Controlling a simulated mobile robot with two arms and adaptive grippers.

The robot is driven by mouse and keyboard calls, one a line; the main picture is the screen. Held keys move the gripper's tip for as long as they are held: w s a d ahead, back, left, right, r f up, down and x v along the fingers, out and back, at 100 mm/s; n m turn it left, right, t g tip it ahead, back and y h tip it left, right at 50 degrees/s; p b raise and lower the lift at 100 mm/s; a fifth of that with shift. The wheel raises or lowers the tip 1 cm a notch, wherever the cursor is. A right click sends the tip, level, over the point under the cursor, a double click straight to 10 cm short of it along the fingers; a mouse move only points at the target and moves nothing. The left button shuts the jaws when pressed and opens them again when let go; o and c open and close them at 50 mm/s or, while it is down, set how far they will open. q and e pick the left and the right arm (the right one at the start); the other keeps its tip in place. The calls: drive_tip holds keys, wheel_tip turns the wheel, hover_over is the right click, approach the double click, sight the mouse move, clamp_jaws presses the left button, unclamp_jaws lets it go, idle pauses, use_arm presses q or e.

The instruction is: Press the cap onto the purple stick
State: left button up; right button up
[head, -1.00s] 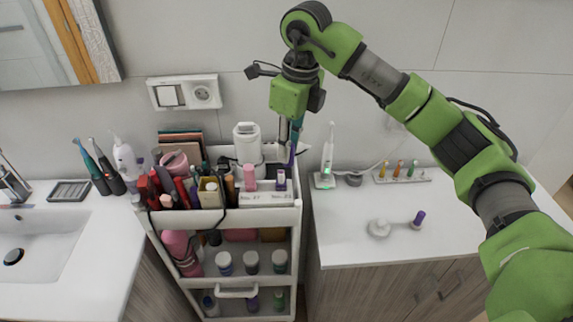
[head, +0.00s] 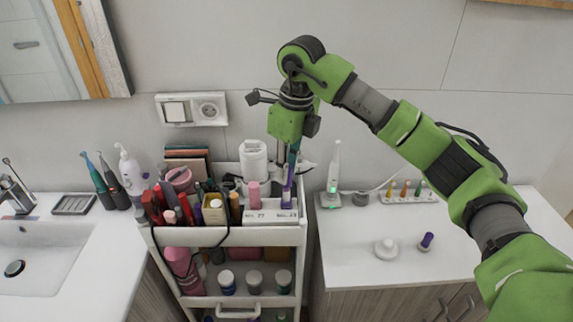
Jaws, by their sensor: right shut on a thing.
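My right gripper (head: 293,152) points down over the right end of the cart's top tray. It is shut on a slim purple cap (head: 290,177). The purple stick (head: 286,198) stands upright in a white numbered holder (head: 264,215), beside a pink stick (head: 253,190). The cap is directly above the purple stick, at or very near its top; I cannot tell whether they touch. The fingertips are small and partly hidden. My left gripper is not in view.
Bottles and tubes crowd the left of the white cart (head: 225,237). A white device (head: 253,160) stands behind the holder. On the right counter (head: 370,275) are a toothbrush (head: 333,172), a white round item (head: 386,249) and another purple cylinder (head: 427,240). The counter's front is clear.

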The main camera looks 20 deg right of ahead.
sight(285, 189)
drive_tip(key=shift+f+b, duration=0.4)
drive_tip(key=shift+f, duration=0.05)
idle(1.6)
drive_tip(key=shift+f+b, duration=1.5)
drive_tip(key=shift+f, duration=0.4)
idle(1.3)
idle(0.3)
drive_tip(key=o, duration=1.3)
drive_tip(key=shift+r+p, duration=2.5)
drive_tip(key=shift+r, duration=1.55)
